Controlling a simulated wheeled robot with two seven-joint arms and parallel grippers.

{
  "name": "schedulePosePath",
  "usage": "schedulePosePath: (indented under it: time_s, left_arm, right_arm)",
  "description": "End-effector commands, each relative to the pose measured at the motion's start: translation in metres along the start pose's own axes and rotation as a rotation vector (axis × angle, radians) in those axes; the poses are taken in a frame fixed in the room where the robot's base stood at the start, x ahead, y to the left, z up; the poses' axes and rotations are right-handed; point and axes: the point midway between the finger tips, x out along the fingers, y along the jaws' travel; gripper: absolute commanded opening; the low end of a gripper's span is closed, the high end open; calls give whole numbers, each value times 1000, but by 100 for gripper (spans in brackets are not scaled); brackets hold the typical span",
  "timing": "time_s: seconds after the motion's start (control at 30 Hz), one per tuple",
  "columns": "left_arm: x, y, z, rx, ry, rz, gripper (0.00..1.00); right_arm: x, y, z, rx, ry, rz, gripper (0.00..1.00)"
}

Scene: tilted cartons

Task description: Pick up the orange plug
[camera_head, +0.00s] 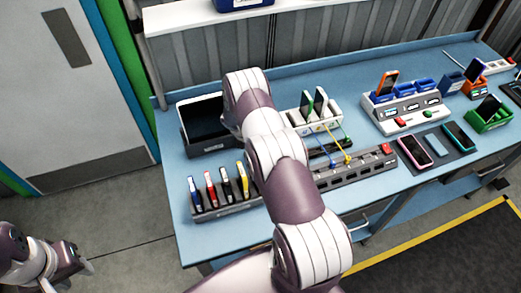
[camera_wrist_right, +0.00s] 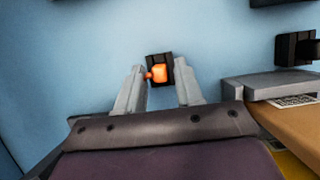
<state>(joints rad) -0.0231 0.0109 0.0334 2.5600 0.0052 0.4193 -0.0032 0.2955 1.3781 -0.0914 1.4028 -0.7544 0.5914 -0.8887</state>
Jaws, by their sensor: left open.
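In the right wrist view the orange plug (camera_wrist_right: 159,73) shows in front of a small black block (camera_wrist_right: 153,59), over the blue tabletop. My right gripper (camera_wrist_right: 160,70) is open, with its two grey fingers on either side of the plug. I cannot tell whether a finger touches it. In the head view I cannot make out the plug or my right gripper; my right arm covers the middle of the bench. My left gripper (camera_head: 84,261) is open and empty, low at the left, away from the bench.
The blue bench (camera_head: 182,224) carries a dark bin (camera_head: 203,146), a rack (camera_head: 228,209) of colored items, a grey power strip (camera_head: 352,174) with cables, and phone stands at the right. A grey box (camera_wrist_right: 270,85) stands right of the plug in the wrist view.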

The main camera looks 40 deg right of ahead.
Motion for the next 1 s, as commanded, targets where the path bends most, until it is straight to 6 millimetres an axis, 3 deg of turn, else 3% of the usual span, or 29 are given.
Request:
schedulePosePath:
  time_s: [0.03, 0.1, 0.47, 0.77, 1.0]
  left_arm:
    - [0, 0, 0, 0, 0, 0, 41]
    - [0, 0, 0, 0, 0, 0, 41]
    - [2, 0, 0, 0, 0, 0, 41]
    - [26, 0, 3, 0, 0, 0, 41]
    - [48, 0, 6, 0, 0, 0, 41]
  right_arm:
    - [0, 0, 0, 0, 0, 0, 18]
    - [0, 0, 0, 0, 0, 0, 0]
    - [-2, 1, 1, 1, -1, 1, 0]
    - [-34, 2, 14, 4, -1, 4, 0]
    - [-44, -17, 75, 7, -2, 0, 0]
